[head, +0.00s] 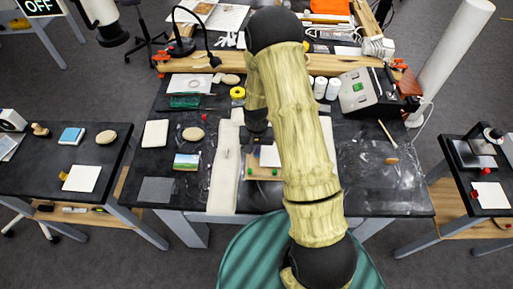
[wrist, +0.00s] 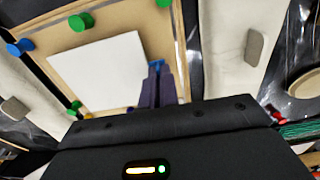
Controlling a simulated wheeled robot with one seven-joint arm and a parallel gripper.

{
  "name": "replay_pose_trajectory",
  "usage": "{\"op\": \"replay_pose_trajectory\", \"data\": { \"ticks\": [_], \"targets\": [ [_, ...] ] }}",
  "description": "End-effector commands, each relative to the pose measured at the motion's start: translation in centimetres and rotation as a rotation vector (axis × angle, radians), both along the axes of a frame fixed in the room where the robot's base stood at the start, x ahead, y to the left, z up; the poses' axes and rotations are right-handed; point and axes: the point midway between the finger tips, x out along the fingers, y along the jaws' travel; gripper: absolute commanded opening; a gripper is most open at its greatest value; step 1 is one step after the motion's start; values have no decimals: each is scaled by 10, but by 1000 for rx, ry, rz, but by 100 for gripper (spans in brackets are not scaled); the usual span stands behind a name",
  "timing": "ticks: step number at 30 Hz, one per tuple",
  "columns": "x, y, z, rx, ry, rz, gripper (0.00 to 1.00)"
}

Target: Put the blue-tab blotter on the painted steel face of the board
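The white blotter (wrist: 97,72) with a blue tab (wrist: 155,64) is over the tan face of the board (wrist: 65,58) in the wrist view. My gripper (wrist: 157,72) has its two dark fingers close together on the blue tab, at the blotter's right edge. I cannot tell whether the blotter touches the board. In the head view the blotter (head: 270,155) shows as a white patch above the board (head: 262,172), both partly hidden by my arm. Green pins (wrist: 81,21) and a blue pin (wrist: 20,47) stand around the board's edges.
Pale strips (head: 225,165) flank the board. A blotter with a yellow tab (head: 81,178) lies on the left table, and one with a red tab (head: 491,195) on the right table. Crumpled clear film (head: 370,175) covers the worktable's right part.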

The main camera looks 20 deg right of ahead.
Motion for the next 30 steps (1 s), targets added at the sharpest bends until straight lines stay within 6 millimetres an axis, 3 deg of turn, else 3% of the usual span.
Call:
{"op": "replay_pose_trajectory", "data": {
  "ticks": [30],
  "targets": [
    [0, 0, -8, 0, -1, 0, 0]
  ]
}}
